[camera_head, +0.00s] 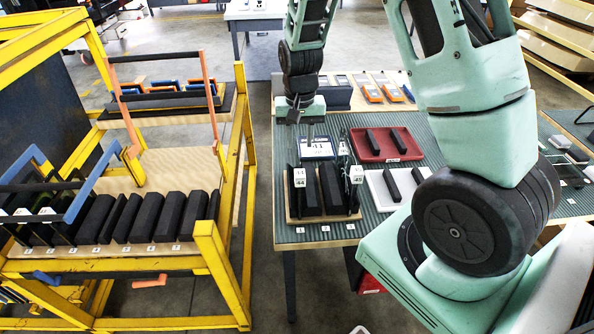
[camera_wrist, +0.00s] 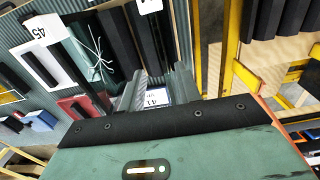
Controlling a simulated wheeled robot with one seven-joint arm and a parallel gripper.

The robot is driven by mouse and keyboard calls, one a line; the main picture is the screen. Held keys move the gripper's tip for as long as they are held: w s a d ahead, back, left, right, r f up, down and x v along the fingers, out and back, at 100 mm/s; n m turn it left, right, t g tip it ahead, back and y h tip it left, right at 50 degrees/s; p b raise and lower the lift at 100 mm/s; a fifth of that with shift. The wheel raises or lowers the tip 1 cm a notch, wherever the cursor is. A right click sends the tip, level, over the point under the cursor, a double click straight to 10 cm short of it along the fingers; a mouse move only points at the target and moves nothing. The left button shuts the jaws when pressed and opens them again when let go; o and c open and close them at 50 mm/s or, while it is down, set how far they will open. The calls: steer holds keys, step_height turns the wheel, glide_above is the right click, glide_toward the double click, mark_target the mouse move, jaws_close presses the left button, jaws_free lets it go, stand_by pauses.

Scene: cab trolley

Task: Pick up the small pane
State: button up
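My gripper (camera_head: 311,134) points down above the far part of the ribbed table, behind a small wooden rack (camera_head: 323,217). In the wrist view its two grey fingers (camera_wrist: 158,90) stand apart, with a white labelled card (camera_wrist: 157,96) showing beyond the gap and nothing clearly held between them. The rack holds dark upright slabs (camera_head: 331,186) and number tags, one reading 45 (camera_head: 356,174). I cannot surely tell which thing is the small pane. A thin see-through sheet with white lines (camera_wrist: 97,50) shows beside the 45 tag in the wrist view; it may be a pane.
A yellow trolley (camera_head: 212,245) with several black slabs and blue and orange frames stands at the left. A red tray (camera_head: 386,157) and a white tray (camera_head: 378,190) with dark bars lie right of the rack. Orange-and-grey devices (camera_head: 371,92) lie at the table's back.

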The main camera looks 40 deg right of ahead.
step_height(320, 180, down, 8)
steer(key=p, duration=0.2)
steer(key=shift+w+a+f, duration=0.15)
steer(key=shift+a+f, duration=0.05)
steer(key=shift+a, duration=0.05)
jaws_close()
